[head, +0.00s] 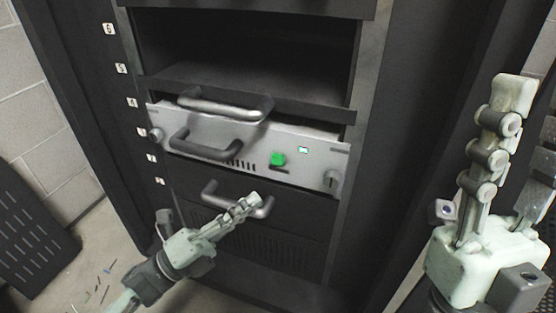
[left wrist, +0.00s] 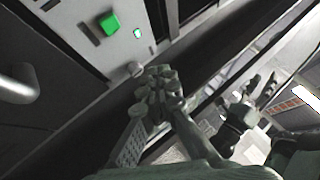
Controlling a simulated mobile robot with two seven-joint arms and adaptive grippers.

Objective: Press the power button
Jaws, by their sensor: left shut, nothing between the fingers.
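The green square power button (head: 278,159) sits on the front of a silver rack unit (head: 215,140). It also shows in the left wrist view (left wrist: 109,23) at the upper left. A small lit green indicator (head: 303,150) is to its right. My left gripper (head: 256,198) is shut and empty, in front of the rack below the button and apart from it. In the left wrist view its closed fingertips (left wrist: 160,73) are below and right of the button. My right gripper (head: 533,100) is open and empty at the right, well away from the button.
Grey handles (head: 205,147) stick out from the rack units, with another handle (head: 238,200) close to my left gripper. Small knobs (head: 331,181) sit at the unit's ends. An empty dark bay (head: 245,45) is above. A dark perforated panel (head: 30,235) leans at the left.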

